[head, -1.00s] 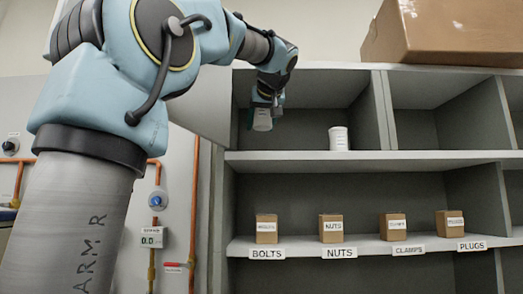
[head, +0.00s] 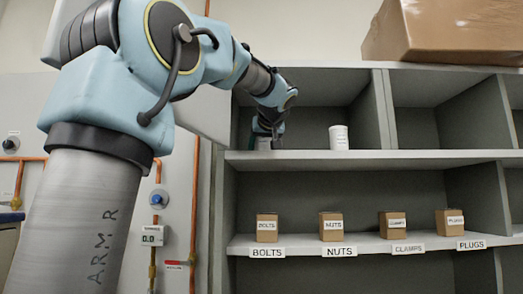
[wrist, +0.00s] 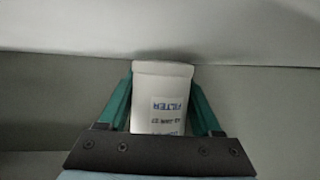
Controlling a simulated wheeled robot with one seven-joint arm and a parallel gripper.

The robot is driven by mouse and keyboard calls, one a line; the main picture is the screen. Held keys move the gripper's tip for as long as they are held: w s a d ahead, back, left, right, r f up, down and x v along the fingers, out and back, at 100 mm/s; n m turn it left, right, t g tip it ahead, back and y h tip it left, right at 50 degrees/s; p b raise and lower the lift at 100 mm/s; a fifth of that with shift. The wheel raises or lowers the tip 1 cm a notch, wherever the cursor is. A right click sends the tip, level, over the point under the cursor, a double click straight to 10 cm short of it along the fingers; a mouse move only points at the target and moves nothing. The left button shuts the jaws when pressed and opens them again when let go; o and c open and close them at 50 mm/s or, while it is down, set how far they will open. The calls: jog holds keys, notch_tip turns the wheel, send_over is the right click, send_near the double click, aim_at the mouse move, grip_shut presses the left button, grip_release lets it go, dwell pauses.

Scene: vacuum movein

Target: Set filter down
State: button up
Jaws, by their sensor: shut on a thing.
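A white cylindrical filter (wrist: 163,85) with a printed "FILTER" label sits between the green fingers of my gripper (wrist: 162,98) in the wrist view. My gripper is shut on it. In the head view my gripper (head: 263,138) is inside the upper left shelf compartment, low near the shelf board (head: 300,156). A second white cylinder (head: 339,138) stands upright on the same board to the right, apart from my gripper.
On the shelf below stand small brown boxes labelled bolts (head: 267,228), nuts (head: 331,227), clamps (head: 392,225) and plugs (head: 449,222). A large brown box (head: 445,32) lies on top of the unit. A grey divider (head: 381,110) bounds the compartment at the right.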

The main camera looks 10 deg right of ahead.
jog(key=shift+w+f, duration=0.15)
jog(key=shift+f, duration=0.15)
jog(key=o, duration=1.5)
jog(key=shift+r, duration=0.15)
jog(key=b+v, duration=0.2)
jog(key=v, duration=1)
